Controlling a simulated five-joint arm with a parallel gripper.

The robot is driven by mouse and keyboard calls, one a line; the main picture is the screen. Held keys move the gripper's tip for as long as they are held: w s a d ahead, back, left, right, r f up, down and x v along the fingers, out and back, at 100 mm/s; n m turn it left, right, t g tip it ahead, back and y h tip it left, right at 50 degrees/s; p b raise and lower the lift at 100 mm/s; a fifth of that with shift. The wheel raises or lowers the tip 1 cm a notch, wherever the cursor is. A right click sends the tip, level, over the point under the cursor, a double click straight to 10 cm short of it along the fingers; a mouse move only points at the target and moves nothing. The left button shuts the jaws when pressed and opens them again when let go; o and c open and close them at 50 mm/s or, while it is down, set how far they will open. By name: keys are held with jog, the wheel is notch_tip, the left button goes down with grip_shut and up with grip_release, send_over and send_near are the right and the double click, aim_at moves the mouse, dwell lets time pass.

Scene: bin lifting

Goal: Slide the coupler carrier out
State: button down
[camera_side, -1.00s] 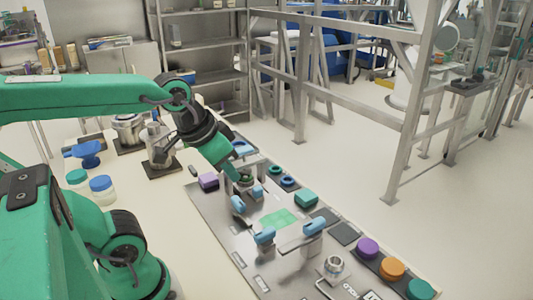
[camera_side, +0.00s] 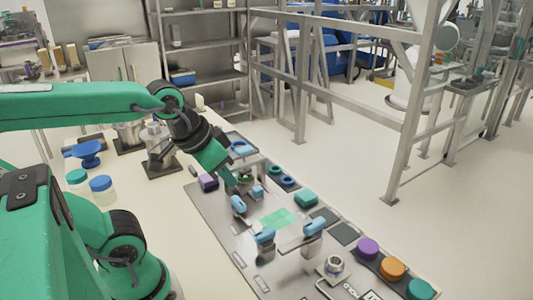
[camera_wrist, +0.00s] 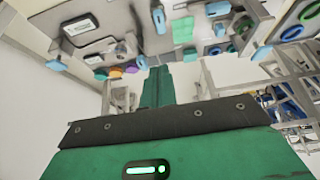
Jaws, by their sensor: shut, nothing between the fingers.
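I cannot tell for certain which part is the coupler carrier. A small metal piece with a green ring (camera_side: 246,177) stands at the far end of the grey metal plate (camera_side: 222,222), right beside my gripper (camera_side: 232,184). Light blue handles flank it, one at the front left (camera_side: 238,205) and one at the right (camera_side: 257,192). My gripper is shut and empty, pointing down; whether its tips touch the metal piece is hidden. In the wrist view my green fingers (camera_wrist: 157,75) are together, and blue handles and a green patch (camera_wrist: 183,29) show beyond them.
Two more blue-handled clamps (camera_side: 265,238) (camera_side: 314,228) stand on the near half of the plate. A purple block (camera_side: 208,182) lies at its far left. A teal block (camera_side: 306,198) and coloured round caps (camera_side: 368,249) line the right side. The green patch area (camera_side: 277,218) is clear.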

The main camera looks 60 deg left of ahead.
jog(key=c, duration=2.1)
grip_release()
jog(key=o, duration=0.7)
jog(key=shift+w, duration=0.1)
jog(key=shift+o, duration=0.8)
jog(key=shift+w+a, duration=0.25)
jog(key=shift+w, duration=0.2)
jog(key=g, duration=0.6)
send_over(258, 188)
notch_tip(258, 188, down, 14)
jog(key=shift+f, duration=0.1)
jog(key=shift+a+f, duration=0.15)
jog(key=shift+f, duration=0.1)
